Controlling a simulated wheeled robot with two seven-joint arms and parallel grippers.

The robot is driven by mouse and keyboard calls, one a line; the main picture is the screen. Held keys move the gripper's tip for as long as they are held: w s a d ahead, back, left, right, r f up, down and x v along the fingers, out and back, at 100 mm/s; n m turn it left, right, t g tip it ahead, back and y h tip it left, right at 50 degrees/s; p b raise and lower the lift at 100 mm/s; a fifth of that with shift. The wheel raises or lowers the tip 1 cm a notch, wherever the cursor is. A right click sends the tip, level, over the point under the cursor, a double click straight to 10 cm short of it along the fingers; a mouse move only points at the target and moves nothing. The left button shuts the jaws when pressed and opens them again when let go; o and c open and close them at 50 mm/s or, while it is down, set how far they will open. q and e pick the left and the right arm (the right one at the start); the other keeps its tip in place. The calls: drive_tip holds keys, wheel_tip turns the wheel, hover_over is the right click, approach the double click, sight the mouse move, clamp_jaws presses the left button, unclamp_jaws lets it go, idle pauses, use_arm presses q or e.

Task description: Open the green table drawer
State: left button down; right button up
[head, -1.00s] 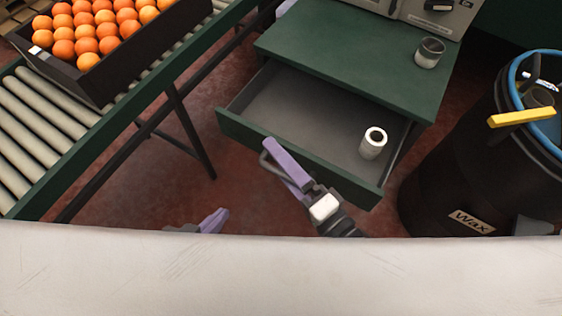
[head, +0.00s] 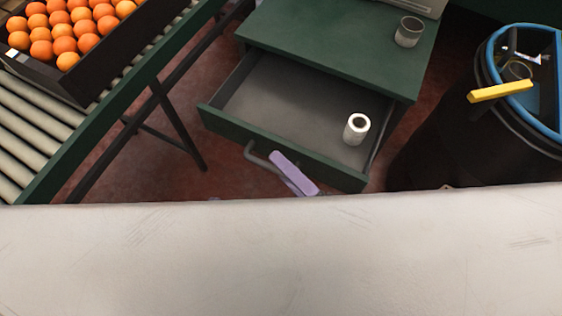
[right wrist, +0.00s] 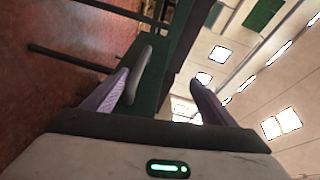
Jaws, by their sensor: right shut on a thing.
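The green table (head: 335,45) has its drawer (head: 265,95) pulled well out, showing a grey inside. The drawer's bar handle (head: 257,157) is on its green front. My right gripper (head: 292,172) is at this handle, with one purple finger showing in front of the drawer. In the right wrist view the handle (right wrist: 142,75) lies between the two purple fingers, close to the left one. The gripper is shut on the handle.
A white roll (head: 356,129) stands in the drawer and a grey cup (head: 409,32) on the tabletop. A black bin (head: 440,140) with a blue rim is at right. A roller conveyor (head: 35,115) with a crate (head: 95,70) of oranges is at left.

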drive_tip(key=shift+s+d+r, duration=0.75)
drive_tip(key=shift+s+d, duration=0.15)
drive_tip(key=shift+d, duration=0.05)
drive_tip(key=shift+c, duration=0.8)
drive_tip(key=shift+s+d, duration=0.2)
drive_tip(key=shift+c, duration=0.6)
drive_tip(key=shift+s+d, duration=0.2)
drive_tip(key=shift+s, duration=0.1)
drive_tip(key=c, duration=0.5)
drive_tip(key=shift+s+d+f+p, duration=0.2)
drive_tip(key=shift+s+d, duration=0.15)
drive_tip(key=shift+s, duration=0.2)
drive_tip(key=shift+s+d+f+p, duration=0.15)
drive_tip(key=shift+s+d, duration=0.15)
drive_tip(key=shift+s, duration=0.2)
